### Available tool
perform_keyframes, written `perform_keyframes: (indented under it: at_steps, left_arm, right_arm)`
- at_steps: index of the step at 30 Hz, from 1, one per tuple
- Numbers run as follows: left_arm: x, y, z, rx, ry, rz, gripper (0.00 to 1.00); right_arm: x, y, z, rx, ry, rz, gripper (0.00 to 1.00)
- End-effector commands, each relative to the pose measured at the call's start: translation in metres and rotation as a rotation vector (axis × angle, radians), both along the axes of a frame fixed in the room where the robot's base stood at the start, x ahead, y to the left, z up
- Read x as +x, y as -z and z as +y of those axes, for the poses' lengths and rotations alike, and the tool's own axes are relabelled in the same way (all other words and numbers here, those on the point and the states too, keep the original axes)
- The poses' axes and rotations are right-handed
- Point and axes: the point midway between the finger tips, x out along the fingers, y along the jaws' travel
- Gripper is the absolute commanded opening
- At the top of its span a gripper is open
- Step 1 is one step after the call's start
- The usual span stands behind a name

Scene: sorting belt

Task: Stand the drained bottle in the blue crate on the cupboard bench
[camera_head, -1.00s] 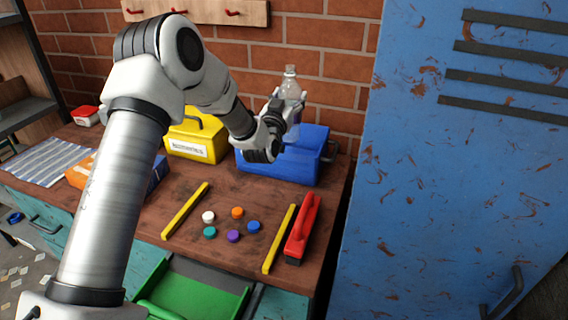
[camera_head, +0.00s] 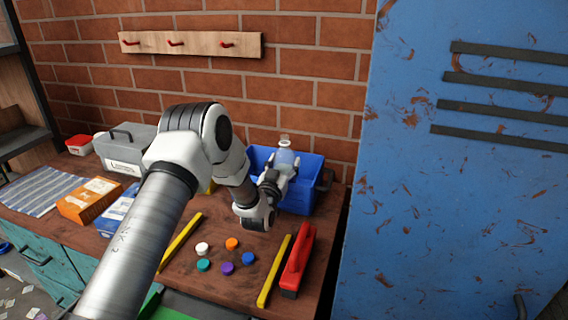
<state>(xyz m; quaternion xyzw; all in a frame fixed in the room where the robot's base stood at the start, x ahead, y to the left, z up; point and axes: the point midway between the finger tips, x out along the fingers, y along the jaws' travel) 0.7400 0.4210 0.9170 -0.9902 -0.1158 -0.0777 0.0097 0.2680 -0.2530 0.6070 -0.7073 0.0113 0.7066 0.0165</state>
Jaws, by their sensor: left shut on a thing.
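The clear bottle (camera_head: 285,157) is upright, with its neck and shoulder showing above the fingers of my left gripper (camera_head: 283,172). The left gripper is shut on it. The blue crate (camera_head: 302,196) stands at the back right of the bench (camera_head: 200,268), against the brick wall. The bottle is at the crate's opening, with its lower part hidden by the gripper and the crate's walls. I cannot tell whether it touches the crate floor. My right gripper is not in view.
Several coloured caps (camera_head: 232,244) lie between two yellow strips (camera_head: 273,271). A red-handled brush (camera_head: 298,262) lies right of them. A grey box (camera_head: 122,150), an orange box (camera_head: 90,200) and a striped cloth (camera_head: 42,190) are at left. A blue locker (camera_head: 450,200) stands at right.

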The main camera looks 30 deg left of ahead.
Motion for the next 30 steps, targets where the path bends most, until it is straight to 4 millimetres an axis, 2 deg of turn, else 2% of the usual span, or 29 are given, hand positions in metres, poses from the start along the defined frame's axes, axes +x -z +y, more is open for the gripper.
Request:
perform_keyframes:
  at_steps: [1,2,3,11,14,24,30]
  left_arm:
    - [0.000,0.001,0.000,0.000,0.000,0.000,0.74]
    - [0.000,0.001,0.000,0.000,0.000,0.000,0.84]
    - [0.000,0.001,0.000,0.000,0.000,0.000,0.88]
    - [0.000,0.000,0.000,0.000,0.000,0.000,0.88]
    - [0.000,-0.007,0.000,0.000,0.000,0.000,0.88]
    - [-0.061,0.008,-0.014,-0.001,0.000,0.003,0.88]
    - [-0.073,0.008,-0.017,0.000,-0.001,0.000,0.88]
  right_arm:
    - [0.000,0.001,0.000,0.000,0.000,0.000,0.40]
    - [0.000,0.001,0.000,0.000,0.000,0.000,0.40]
    - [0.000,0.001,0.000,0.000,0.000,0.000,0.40]
    - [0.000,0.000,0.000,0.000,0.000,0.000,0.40]
    - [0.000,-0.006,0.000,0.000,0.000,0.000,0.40]
    - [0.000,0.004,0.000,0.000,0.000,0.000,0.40]
    - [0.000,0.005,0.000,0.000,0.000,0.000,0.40]
